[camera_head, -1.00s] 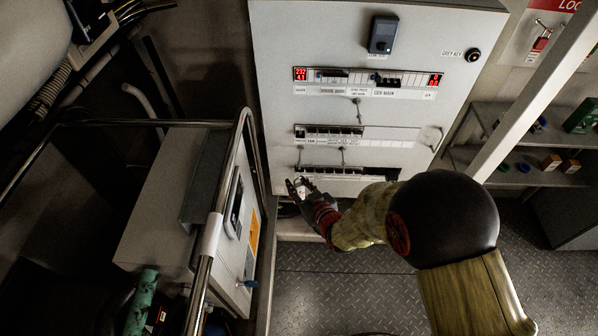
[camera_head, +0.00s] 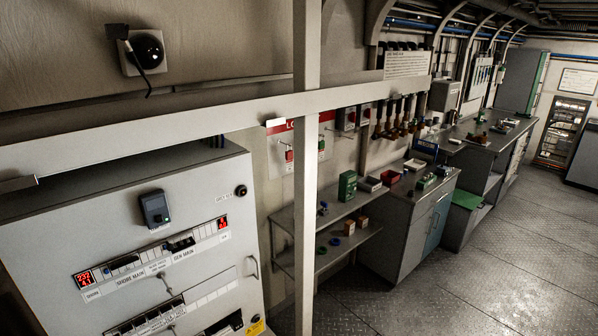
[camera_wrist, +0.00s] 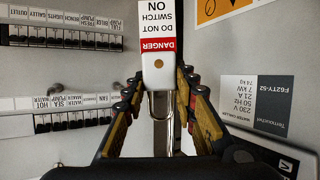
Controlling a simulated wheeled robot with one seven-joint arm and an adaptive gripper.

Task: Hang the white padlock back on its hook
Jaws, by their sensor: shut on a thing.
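In the wrist view, my gripper (camera_wrist: 160,92) is shut with its two fingers on either side of a white piece with a metal shackle, which I take to be the white padlock (camera_wrist: 157,77). The shackle loop points down in the picture. An upside-down red and white "DANGER DO NOT SWITCH ON" label (camera_wrist: 158,28) shows above it; I cannot tell whether it is a separate tag. In the head view, a white lockout board (camera_head: 281,171) with a red header hangs on the wall, partly behind a post. An empty hook cannot be made out. My gripper is outside the head view.
A grey switch panel (camera_head: 215,290) fills the lower left of the head view. A pale post (camera_head: 305,215) and crossbar (camera_head: 200,122) stand before the board. Shelves (camera_head: 350,245) and a bench (camera_head: 400,205) line the wall. The floor (camera_head: 480,275) at right is open.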

